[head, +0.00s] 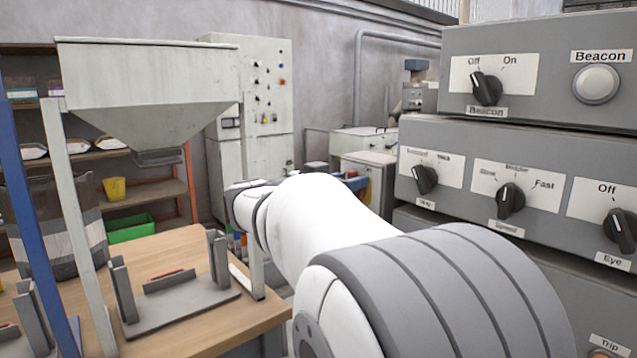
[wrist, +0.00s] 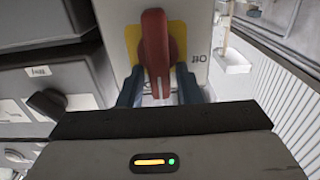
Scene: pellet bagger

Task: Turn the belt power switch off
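A red rotary switch handle (wrist: 154,45) on a yellow plate (wrist: 131,42) shows in the wrist view, on a light grey box face. Its long axis stands upright in that picture, with a pale mark on its lower end. A label reading "Off" (wrist: 198,57), turned upside down, is to its right. My gripper (wrist: 159,88) has its two blue fingers on either side of the handle's lower end, with narrow gaps visible. Any other label is hidden. In the head view my arm covers most of this place, and the switch is not clear there.
Grey control boxes with black knobs stand at right in the head view, including the Beacon knob (head: 487,88) and the Speed knob (head: 510,200). A black knob (wrist: 47,104) is left of my gripper in the wrist view. A hopper (head: 150,90) stands over a wooden table (head: 190,243).

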